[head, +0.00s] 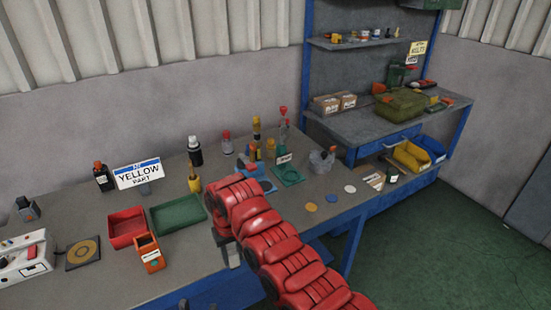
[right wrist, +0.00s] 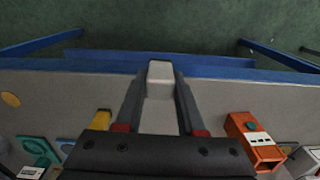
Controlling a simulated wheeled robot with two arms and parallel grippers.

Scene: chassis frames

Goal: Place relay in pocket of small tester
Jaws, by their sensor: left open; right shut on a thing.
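My right gripper (right wrist: 160,88) is shut on a pale grey block, the relay (right wrist: 160,72), held between its fingertips over the table's front part. In the head view my red right arm hides most of the right gripper (head: 230,254). The small orange tester (head: 150,254) stands on the table left of it, with a white label. It also shows in the right wrist view (right wrist: 254,142), right of the fingers, with a green dot and a dark slot; the relay is apart from it. Only dark tips of my left gripper (head: 190,305) show at the bottom edge, open.
A red tray (head: 125,227) and a green tray (head: 178,214) lie behind the tester. A "YELLOW PART" sign (head: 138,173) and bottles stand behind. Bare tabletop lies in front.

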